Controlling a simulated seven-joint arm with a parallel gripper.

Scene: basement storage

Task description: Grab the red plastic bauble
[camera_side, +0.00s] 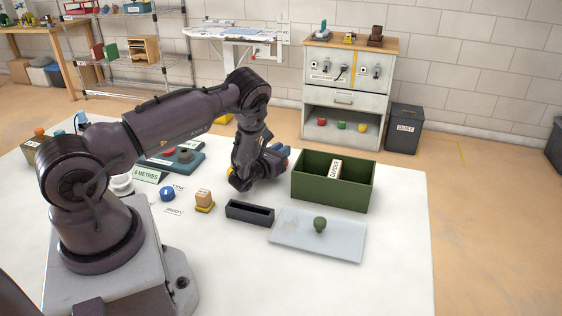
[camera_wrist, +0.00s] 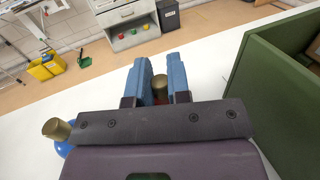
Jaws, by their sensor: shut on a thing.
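My gripper (camera_wrist: 160,80) is shut on the red plastic bauble, with a blue finger on each side of it. In the wrist view the bauble's gold cap (camera_wrist: 159,82) shows between the fingers, with only a sliver of red below it. The rest of the bauble is hidden by the gripper. In the side view my gripper (camera_side: 275,156) is low over the white table, left of the green box, and a bit of red (camera_side: 286,162) shows at its fingers. I cannot tell whether the bauble still touches the table.
A deep green box (camera_side: 333,195) stands just right of my gripper; its wall (camera_wrist: 272,105) is close in the wrist view. A blue bauble (camera_wrist: 63,150) with a gold cap is at left.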

